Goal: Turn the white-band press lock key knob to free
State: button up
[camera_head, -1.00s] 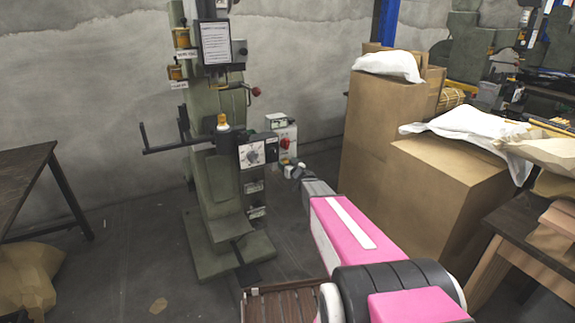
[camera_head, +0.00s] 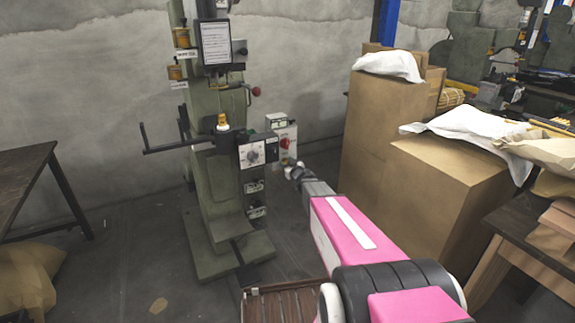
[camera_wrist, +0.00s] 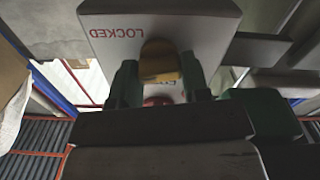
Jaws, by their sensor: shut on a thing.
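The green press (camera_head: 208,150) stands in the middle of the head view. A white lock box (camera_head: 288,130) with a red knob (camera_head: 285,143) is on its right side. In the wrist view, the white box face (camera_wrist: 105,20) shows the word LOCKED upside down. A brass-yellow key knob (camera_wrist: 158,58) sits between the two dark green fingers of my gripper (camera_wrist: 160,80), which is shut on it. The lettering beside the knob is mostly covered. In the head view my gripper (camera_head: 291,166) is at the box's lower part and the key knob cannot be made out.
Tall cardboard boxes (camera_head: 385,125) stand right of my arm. A dark table (camera_head: 25,172) is at the left. A black bar handle (camera_head: 165,148) sticks out left from the press. A slatted wooden surface (camera_head: 280,305) lies at the bottom. Floor left of the press is largely clear.

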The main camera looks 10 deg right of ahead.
jog(key=n, duration=0.8)
jog(key=shift+a+f, duration=0.1)
jog(key=shift+a, duration=0.05)
jog(key=shift+s+f+n, duration=0.1)
jog(key=shift+n, duration=3.6)
jog(key=o, duration=0.9)
jog(key=v, duration=1)
jog(key=shift+s, duration=0.4)
